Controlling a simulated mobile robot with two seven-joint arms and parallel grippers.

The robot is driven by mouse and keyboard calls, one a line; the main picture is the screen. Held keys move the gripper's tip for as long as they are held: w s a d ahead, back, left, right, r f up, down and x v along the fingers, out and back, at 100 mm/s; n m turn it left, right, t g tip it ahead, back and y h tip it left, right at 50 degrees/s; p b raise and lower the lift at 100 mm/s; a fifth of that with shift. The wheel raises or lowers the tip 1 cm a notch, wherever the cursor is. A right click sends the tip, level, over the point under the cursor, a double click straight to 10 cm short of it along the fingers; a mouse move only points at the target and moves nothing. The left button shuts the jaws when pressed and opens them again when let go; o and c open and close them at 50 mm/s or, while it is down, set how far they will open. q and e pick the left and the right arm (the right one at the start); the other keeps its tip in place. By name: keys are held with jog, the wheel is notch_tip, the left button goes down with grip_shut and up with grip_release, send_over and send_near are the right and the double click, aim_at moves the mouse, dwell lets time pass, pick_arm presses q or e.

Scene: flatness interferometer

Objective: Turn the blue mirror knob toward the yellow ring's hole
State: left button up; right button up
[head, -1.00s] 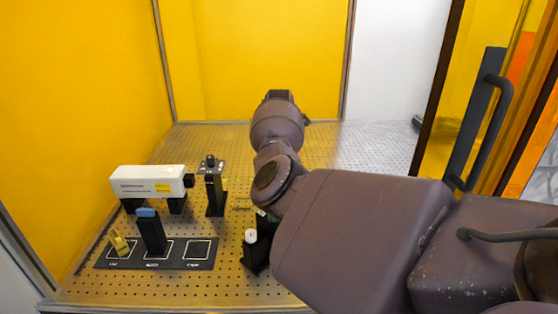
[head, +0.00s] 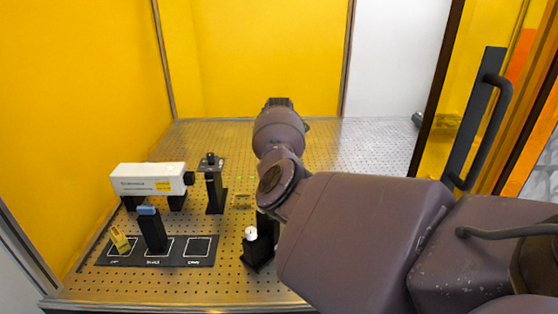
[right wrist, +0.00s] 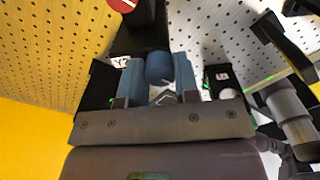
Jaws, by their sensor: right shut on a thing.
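In the right wrist view the blue mirror knob (right wrist: 159,68) sits between the two pale blue fingers of my right gripper (right wrist: 160,80), which is shut on it. The knob is on a dark mount, with a label reading Y2 beside it. In the head view my right arm hides that gripper and the knob. I cannot make out the yellow ring or its hole in either view. My left gripper is not in view.
A white-knobbed black mount (head: 251,234) stands left of my arm; its white knob also shows in the right wrist view (right wrist: 228,94). A white laser box (head: 148,180), a black post (head: 214,190) and a labelled tray (head: 198,249) stand further left. Yellow panels enclose the perforated table.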

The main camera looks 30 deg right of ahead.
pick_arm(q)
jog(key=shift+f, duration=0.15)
pick_arm(e)
jog(key=shift+n, duration=0.3)
jog(key=shift+n+b, duration=0.75)
jog(key=shift+n, duration=0.15)
jog(key=shift+n+b, duration=0.35)
jog(key=shift+n, duration=0.75)
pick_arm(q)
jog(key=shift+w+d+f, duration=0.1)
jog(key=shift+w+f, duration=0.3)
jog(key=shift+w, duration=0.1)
pick_arm(e)
jog(key=shift+n, duration=1.1)
jog(key=o, duration=0.9)
